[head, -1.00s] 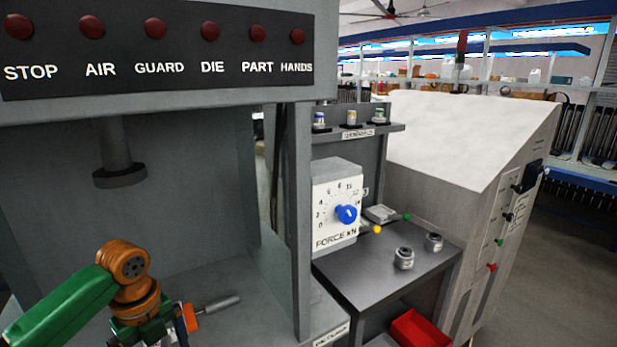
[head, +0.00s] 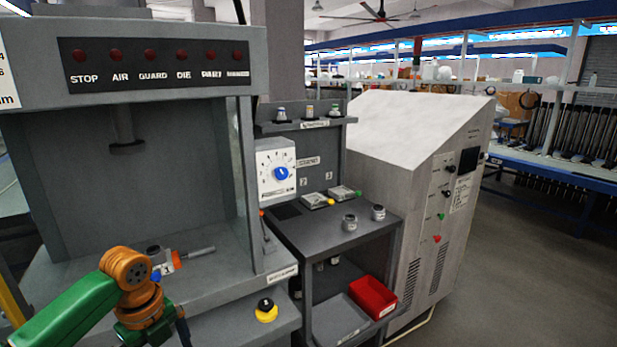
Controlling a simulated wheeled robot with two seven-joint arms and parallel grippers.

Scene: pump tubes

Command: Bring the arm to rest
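My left arm (head: 70,312), green with orange joints, comes in from the lower left and bends down at its orange joint (head: 127,268). Its lower part runs out of the bottom edge, so the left gripper's fingers do not show. My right arm and gripper are not in view. The arm is in front of the grey press (head: 75,180) and covers part of its bed. Behind the arm, a grey rod (head: 197,252) and an orange piece (head: 176,259) lie at the press bed. The press ram (head: 125,135) hangs well above the bed.
Right of the press are a dial box (head: 276,158) with a blue knob, a dark side table (head: 335,240) with small metal parts, and a red bin (head: 370,298). A yellow-and-black button (head: 266,311) is at the front. A grey cabinet (head: 400,150) stands behind. Floor at right is clear.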

